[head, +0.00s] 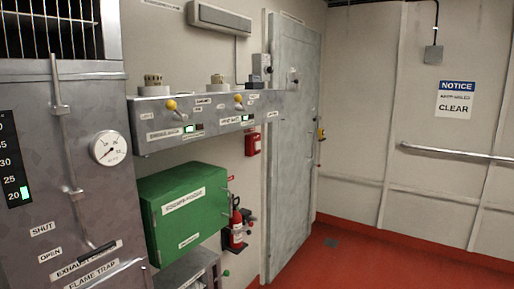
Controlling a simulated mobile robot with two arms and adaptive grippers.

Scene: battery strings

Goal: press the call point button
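A small red box (253,141) with a pale label, which looks like the call point, is fixed to the wall between the grey control panel and the grey door. Its button is too small to make out. Neither of my grippers shows in the head view, so I cannot tell their state or how far they are from it.
A grey panel (157,138) with yellow knobs juts from the wall. Below are a green box (185,215) and a red extinguisher (236,226). A metal cabinet (75,170) stands at left, a grey door (290,150) beyond. The red floor (350,262) at right is clear.

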